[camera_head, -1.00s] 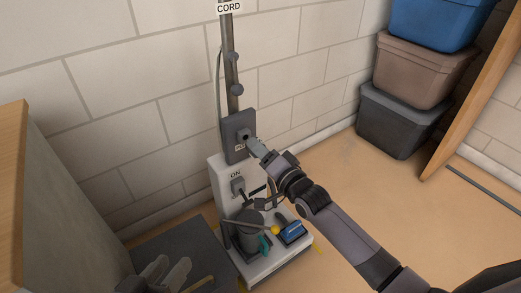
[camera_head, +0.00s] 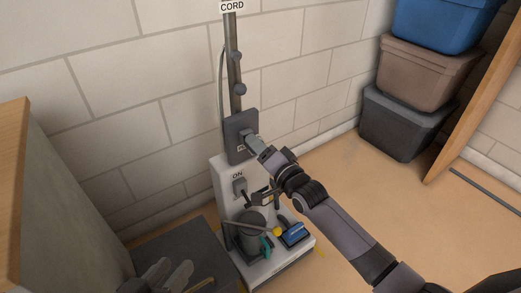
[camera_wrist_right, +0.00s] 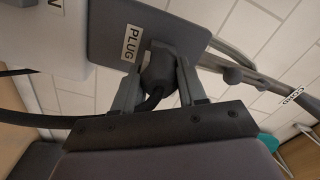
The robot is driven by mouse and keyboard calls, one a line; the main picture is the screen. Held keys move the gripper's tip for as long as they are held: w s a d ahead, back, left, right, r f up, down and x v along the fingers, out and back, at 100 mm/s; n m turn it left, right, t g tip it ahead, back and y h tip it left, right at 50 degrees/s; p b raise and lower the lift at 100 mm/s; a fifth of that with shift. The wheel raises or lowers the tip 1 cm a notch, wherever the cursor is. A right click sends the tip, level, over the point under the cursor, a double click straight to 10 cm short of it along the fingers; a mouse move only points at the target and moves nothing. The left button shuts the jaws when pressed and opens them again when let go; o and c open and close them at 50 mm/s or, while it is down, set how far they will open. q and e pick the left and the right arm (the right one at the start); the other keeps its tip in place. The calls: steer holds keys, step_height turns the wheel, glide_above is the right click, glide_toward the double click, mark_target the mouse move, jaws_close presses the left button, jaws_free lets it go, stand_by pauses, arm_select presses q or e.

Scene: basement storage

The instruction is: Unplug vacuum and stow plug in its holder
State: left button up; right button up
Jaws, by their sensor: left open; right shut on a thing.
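The dark plug (camera_wrist_right: 158,72) is between the fingers of my right gripper (camera_wrist_right: 158,85), which is shut on it. The plug is up against the dark grey panel labelled PLUG (camera_wrist_right: 118,25); how deep it sits there is hidden. Its dark cord (camera_wrist_right: 152,102) curves away to the left in the wrist view. In the head view my right gripper (camera_head: 251,143) is at the front of the panel (camera_head: 235,124), on the white vacuum stand (camera_head: 226,181). An ON-labelled fitting (camera_head: 239,187) is below. My left gripper (camera_head: 168,276) is open and empty at the bottom left.
The stand's base (camera_head: 270,268) carries a dark canister (camera_head: 250,232) and a blue tool (camera_head: 293,234). A pole (camera_head: 233,75) with pegs rises behind, labelled CORD. A wooden-topped cabinet (camera_head: 50,200) is at left; stacked bins (camera_head: 404,122) are at right.

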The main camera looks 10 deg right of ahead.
arm_select(q)
steer(key=shift+f, duration=0.35)
arm_select(e)
steer(key=shift+w+a, duration=0.2)
steer(key=shift+w, duration=0.3)
steer(key=o, duration=1.2)
steer(key=shift+o, duration=0.2)
arm_select(q)
steer(key=shift+s+a+r+y+p, duration=0.2)
steer(key=shift+a+y+p, duration=0.15)
steer(key=shift+a+p, duration=0.25)
steer(key=shift+s+a+r+y+p, duration=0.2)
steer(key=shift+a+y+p, duration=0.2)
steer(key=shift+p, duration=0.25)
arm_select(e)
steer(key=v, duration=0.7)
